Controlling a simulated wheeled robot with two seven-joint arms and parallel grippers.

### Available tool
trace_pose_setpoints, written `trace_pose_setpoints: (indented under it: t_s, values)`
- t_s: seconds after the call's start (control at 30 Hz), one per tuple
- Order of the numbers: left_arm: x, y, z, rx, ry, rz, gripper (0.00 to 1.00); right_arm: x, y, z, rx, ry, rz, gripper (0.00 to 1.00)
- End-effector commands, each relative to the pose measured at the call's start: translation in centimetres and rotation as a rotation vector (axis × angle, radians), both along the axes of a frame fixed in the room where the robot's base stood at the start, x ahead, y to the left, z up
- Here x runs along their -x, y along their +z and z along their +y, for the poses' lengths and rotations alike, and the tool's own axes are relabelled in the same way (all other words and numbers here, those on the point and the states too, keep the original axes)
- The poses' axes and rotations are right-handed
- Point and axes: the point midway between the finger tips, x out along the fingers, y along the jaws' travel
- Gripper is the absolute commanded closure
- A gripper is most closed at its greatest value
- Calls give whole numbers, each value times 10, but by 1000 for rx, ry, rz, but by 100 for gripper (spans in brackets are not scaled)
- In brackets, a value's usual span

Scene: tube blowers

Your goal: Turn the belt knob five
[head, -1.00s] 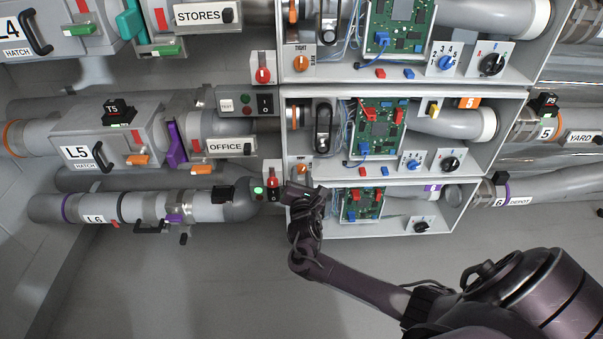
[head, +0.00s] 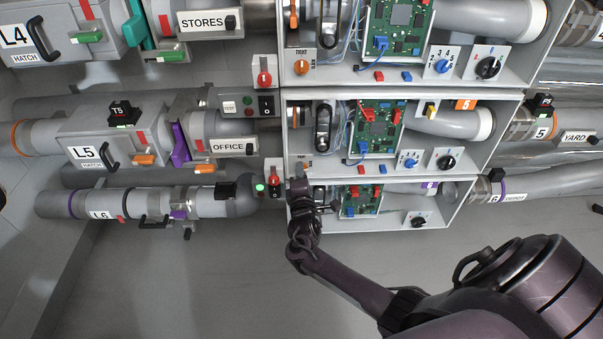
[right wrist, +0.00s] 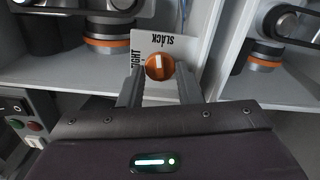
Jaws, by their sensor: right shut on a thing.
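The orange belt knob of row five shows in the head view (head: 301,166) at the lower left of the middle box, and in the right wrist view (right wrist: 159,68). Its white plate (right wrist: 160,40) reads SLACK and TIGHT, upside down or sideways in the wrist view. The knob's white mark runs roughly up and down there, toward the SLACK side. My right gripper (head: 300,178) comes from below. Its two fingers (right wrist: 159,88) stand on either side of the knob and are shut on it. The left gripper is not in view.
Just left are a red switch (head: 276,168) and a lit green light (head: 260,188). The row-six box (head: 448,215) with a circuit board lies beneath my right gripper. A blue knob (head: 409,161) and a black knob (head: 446,162) sit further right in the middle box.

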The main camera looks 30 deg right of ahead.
Motion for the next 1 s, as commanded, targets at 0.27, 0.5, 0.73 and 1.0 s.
trace_pose_setpoints:
  t_s: [0.27,0.5,0.73,1.0]
  values:
    - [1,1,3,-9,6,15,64,0,0,0,-130,-1,-77,92]
    - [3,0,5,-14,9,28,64,1,0,-1,-179,-2,-109,92]
    - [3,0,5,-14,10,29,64,1,0,-1,-189,-3,-115,92]
    - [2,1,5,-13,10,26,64,1,0,-1,-189,-3,-115,65]
